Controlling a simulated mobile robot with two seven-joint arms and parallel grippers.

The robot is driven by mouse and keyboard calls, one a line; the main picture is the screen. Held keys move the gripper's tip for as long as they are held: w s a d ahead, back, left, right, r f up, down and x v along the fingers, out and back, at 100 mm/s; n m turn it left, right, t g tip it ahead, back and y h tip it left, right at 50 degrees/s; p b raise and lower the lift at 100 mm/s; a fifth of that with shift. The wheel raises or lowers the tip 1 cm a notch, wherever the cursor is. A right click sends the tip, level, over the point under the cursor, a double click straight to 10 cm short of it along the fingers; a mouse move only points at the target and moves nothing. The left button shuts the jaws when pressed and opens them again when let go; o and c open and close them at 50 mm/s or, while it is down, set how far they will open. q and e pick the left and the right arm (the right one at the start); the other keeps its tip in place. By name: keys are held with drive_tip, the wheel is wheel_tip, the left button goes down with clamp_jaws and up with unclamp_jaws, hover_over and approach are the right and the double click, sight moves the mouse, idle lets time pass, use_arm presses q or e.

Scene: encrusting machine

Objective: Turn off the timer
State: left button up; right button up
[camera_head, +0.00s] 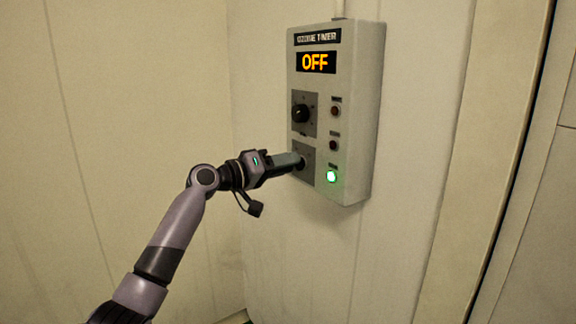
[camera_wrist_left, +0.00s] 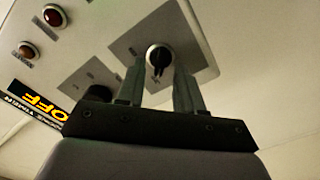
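The timer box (camera_head: 352,120) is a grey wall unit whose display (camera_head: 316,62) reads OFF in orange. The display also shows sideways in the left wrist view (camera_wrist_left: 38,102). An upper black knob (camera_head: 300,113) and a lower knob (camera_head: 300,162) sit on square plates. My left gripper (camera_head: 297,162) is at the lower knob and partly hides it. In the left wrist view, its two fingers (camera_wrist_left: 160,88) stand apart on either side of this round knob (camera_wrist_left: 159,60). Whether they touch it is unclear. My right gripper is not in view.
A green light (camera_head: 331,176) glows at the box's lower right. Two dark lamps or buttons (camera_head: 335,111) (camera_head: 333,144) sit above it. Pale wall panels surround the box, with a vertical door-like edge (camera_head: 510,160) at right. The space in front is clear.

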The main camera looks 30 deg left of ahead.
use_arm(q)
drive_tip(key=b+v, duration=0.1)
drive_tip(key=v, duration=0.5)
drive_tip(key=shift+b, duration=0.3)
drive_tip(key=shift+s+f, duration=0.1)
drive_tip(key=shift+f, duration=0.05)
drive_tip(key=s+d+f+m+g+y, duration=0.1)
drive_tip(key=s+d+f, duration=0.15)
drive_tip(key=f, duration=0.65)
drive_tip(key=s+d+f+g+y, duration=0.1)
drive_tip(key=d+f, duration=0.2)
drive_tip(key=f, duration=0.6)
drive_tip(key=s+d+f+m+g+y, duration=0.1)
drive_tip(key=d+f+g+y, duration=0.15)
drive_tip(key=f, duration=0.65)
drive_tip(key=s+d+f+m, duration=0.1)
drive_tip(key=s+d+f, duration=0.3)
drive_tip(key=s, duration=0.3)
drive_tip(key=s+d+f+m+g, duration=0.1)
drive_tip(key=s+d+f+m, duration=0.1)
drive_tip(key=s+d+f, duration=0.3)
drive_tip(key=s+d+f+m, duration=0.2)
drive_tip(key=s+d+f, duration=0.3)
drive_tip(key=s, duration=0.6)
wheel_tip(320, 180, down, 3)
drive_tip(key=shift+d+r, duration=0.2)
